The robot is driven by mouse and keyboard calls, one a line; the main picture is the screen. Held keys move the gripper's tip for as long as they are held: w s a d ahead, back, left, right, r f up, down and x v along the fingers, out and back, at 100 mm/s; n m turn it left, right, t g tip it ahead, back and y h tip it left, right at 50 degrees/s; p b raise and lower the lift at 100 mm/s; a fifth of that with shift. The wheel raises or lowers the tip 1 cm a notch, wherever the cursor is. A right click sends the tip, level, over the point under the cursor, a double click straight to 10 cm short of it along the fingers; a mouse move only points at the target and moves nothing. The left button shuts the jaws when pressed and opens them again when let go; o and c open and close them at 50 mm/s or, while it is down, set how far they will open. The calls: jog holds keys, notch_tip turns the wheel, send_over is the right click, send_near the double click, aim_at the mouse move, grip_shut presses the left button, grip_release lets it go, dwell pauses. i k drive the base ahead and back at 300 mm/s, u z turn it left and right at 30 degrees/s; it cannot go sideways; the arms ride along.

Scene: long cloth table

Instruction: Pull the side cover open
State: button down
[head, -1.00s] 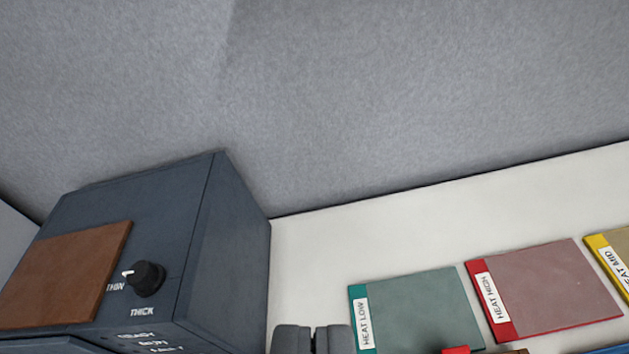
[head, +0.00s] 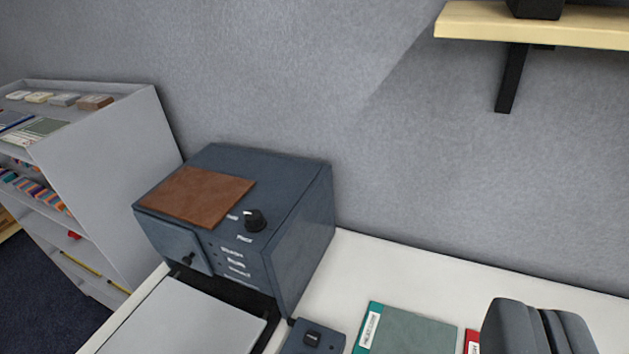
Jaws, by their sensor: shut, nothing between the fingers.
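The dark blue-grey machine (head: 300,222) stands on the white table left of centre. A panel with a small black knob (head: 172,242) is on its front left and looks closed. The machine's right side (head: 312,240) faces me partly and looks flat and closed. I cannot tell which of these is the side cover.
A brown plate (head: 200,194) and a dial (head: 254,220) are on the machine's top. A pale tray (head: 185,320) and small control box (head: 312,338) are in front. Green (head: 405,330) and red (head: 471,341) folders lie right. A bookcase (head: 115,170) stands left; a wall shelf (head: 540,25) hangs upper right.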

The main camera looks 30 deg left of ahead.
aim_at(180, 245)
jog(key=u, duration=1.25)
